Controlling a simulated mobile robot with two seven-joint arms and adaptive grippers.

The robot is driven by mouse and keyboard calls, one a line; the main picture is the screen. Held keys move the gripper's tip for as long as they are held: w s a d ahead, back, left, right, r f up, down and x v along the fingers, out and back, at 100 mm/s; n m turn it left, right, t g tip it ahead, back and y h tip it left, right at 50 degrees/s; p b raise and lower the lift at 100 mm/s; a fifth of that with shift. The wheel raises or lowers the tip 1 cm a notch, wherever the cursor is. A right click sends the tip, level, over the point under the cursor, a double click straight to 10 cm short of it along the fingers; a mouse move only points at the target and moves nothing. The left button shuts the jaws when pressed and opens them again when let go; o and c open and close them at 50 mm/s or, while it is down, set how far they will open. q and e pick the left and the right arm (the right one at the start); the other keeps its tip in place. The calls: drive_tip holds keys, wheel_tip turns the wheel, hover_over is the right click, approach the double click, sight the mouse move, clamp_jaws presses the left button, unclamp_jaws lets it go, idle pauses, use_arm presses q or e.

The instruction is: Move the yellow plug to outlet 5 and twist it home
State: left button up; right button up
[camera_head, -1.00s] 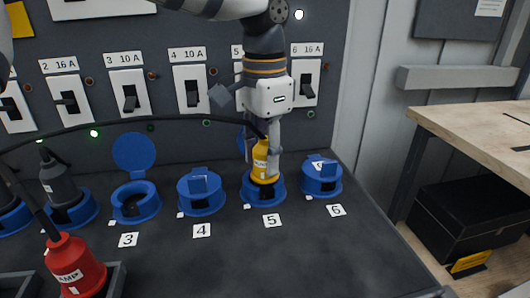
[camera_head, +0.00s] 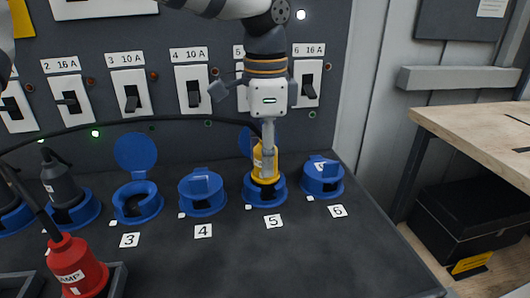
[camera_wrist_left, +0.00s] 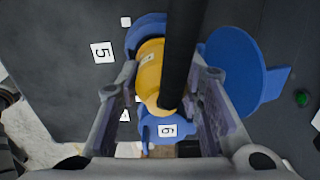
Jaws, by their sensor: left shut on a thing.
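The yellow plug (camera_head: 257,166) stands upright in the blue socket of outlet 5 (camera_head: 265,192), its black cable running off to the left. The outlet's blue lid stands open behind it. My left gripper (camera_head: 268,150) points down from above and is shut on the plug, with its fingers hiding part of it. In the left wrist view the yellow plug (camera_wrist_left: 150,75) lies between the two fingers, and the black cable crosses in front. The open lid (camera_wrist_left: 235,72) is to its right. Whether the plug is fully seated cannot be told. My right gripper is not in view.
Outlet 6 (camera_head: 322,182) and outlet 4 (camera_head: 203,195) have closed lids on either side. Outlet 3 (camera_head: 137,205) is open and empty. A red plug (camera_head: 76,266) stands at the front left, and a dark plug (camera_head: 60,181) sits left of outlet 3. Switches line the panel behind.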

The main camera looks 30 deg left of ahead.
use_arm(q)
drive_tip(key=shift+m, duration=0.6)
drive_tip(key=o, duration=1.3)
drive_tip(key=shift+o, duration=0.2)
